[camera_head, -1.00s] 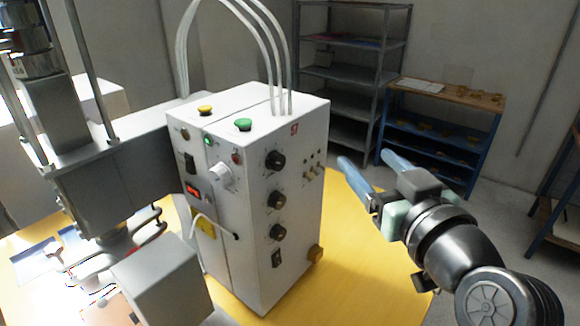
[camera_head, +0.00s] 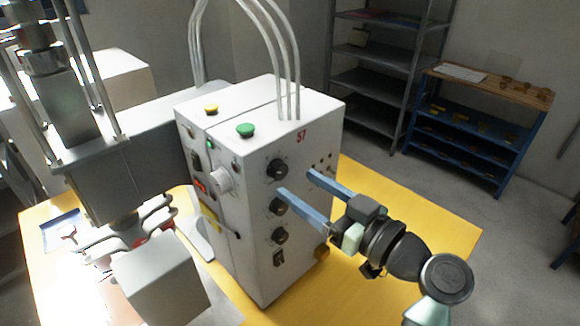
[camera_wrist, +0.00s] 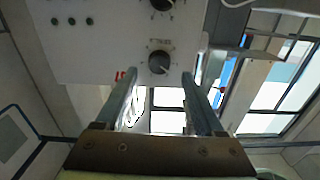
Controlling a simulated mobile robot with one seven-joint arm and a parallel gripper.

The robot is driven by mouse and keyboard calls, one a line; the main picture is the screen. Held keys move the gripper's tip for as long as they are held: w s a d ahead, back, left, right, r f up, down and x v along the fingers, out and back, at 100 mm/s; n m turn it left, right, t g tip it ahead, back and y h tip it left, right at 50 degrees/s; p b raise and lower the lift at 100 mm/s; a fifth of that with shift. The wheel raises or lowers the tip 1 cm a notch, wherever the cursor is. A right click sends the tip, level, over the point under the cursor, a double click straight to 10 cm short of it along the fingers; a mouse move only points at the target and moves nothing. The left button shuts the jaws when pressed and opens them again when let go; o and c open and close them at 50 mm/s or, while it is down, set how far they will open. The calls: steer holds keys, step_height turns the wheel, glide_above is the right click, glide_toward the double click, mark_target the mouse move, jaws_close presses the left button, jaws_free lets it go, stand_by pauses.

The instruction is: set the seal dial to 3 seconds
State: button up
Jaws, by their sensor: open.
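The white control box (camera_head: 300,240) has three black dials down its side: a top dial (camera_head: 277,168), a middle dial (camera_head: 277,205) and a bottom dial (camera_head: 279,236). Their labels are too small to read, so I cannot tell which is the seal dial. My gripper (camera_head: 297,183) is open and empty, its blue fingers pointing at this side face near the top and middle dials. In the wrist view the picture is upside down; the top dial (camera_wrist: 158,62) shows between the fingertips (camera_wrist: 160,76), apparently untouched. Another dial (camera_wrist: 161,4) is at the upper edge.
The box's front has a pale knob (camera_head: 220,180); green (camera_head: 245,130) and yellow (camera_head: 211,108) buttons are on top, with white hoses rising behind. A grey press (camera_head: 115,165) stands at left. The yellow table (camera_head: 400,220) is clear at right. Shelves stand behind.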

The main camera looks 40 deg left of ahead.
mark_target(282, 173)
steer(key=shift+w+a+p, duration=0.2)
steer(key=shift+a+p, duration=0.3)
steer(key=shift+a, duration=1.45)
jaws_close()
